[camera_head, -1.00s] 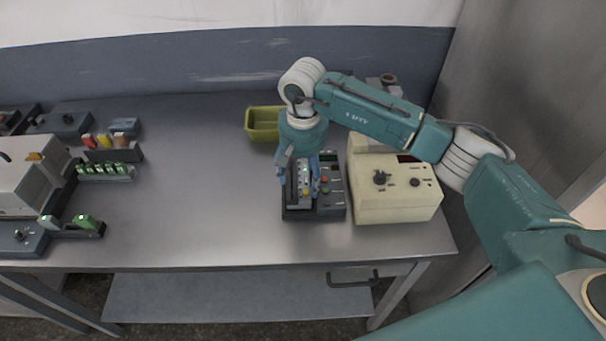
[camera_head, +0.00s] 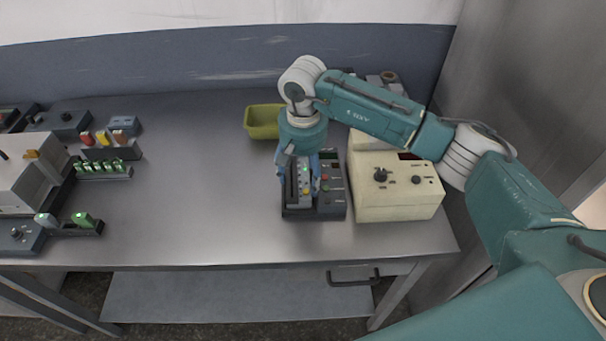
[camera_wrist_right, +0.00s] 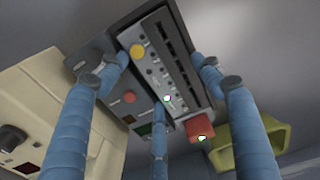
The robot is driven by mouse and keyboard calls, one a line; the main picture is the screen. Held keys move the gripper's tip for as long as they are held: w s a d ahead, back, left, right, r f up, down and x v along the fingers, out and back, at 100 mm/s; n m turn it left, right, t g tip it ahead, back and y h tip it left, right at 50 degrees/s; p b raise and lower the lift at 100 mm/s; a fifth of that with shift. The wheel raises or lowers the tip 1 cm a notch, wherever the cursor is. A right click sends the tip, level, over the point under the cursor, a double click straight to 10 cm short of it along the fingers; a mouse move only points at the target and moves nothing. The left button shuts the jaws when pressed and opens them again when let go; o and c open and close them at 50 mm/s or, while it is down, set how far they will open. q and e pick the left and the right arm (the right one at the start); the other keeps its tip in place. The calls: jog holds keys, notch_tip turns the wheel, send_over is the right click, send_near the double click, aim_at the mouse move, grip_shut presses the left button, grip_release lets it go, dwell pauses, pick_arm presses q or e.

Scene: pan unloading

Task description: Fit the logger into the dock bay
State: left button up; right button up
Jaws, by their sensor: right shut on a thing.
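My right gripper (camera_head: 300,184) is over the left part of the dark grey dock (camera_head: 332,186), its blue fingers pointing down. It is shut on the logger (camera_head: 304,180), a narrow grey unit with a lit green light and a yellow button. In the right wrist view the gripper (camera_wrist_right: 165,68) has fingers on both sides of the logger (camera_wrist_right: 172,62), which shows a row of dark slots and a red end block. The logger lies lengthwise along the dock (camera_wrist_right: 97,50), at its bay. The fingers partly hide the bay, so I cannot tell how deep the logger sits. My left gripper is not in view.
A cream instrument box (camera_head: 396,199) stands close to the right of the dock. A yellow-green bin (camera_head: 263,122) stands behind it. Racks with coloured modules (camera_head: 103,168) and a grey device (camera_head: 22,188) are at the left. The middle of the steel table (camera_head: 200,200) is clear.

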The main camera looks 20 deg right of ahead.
jog(key=shift+r, duration=0.1)
dwell(0.4)
jog(key=shift+b, duration=0.7)
dwell(0.9)
jog(key=shift+b, duration=0.3)
dwell(0.5)
jog(key=o, duration=1.5)
jog(key=shift+f, duration=0.2)
notch_tip(320, 180, up, 12)
jog(key=shift+s, duration=0.25)
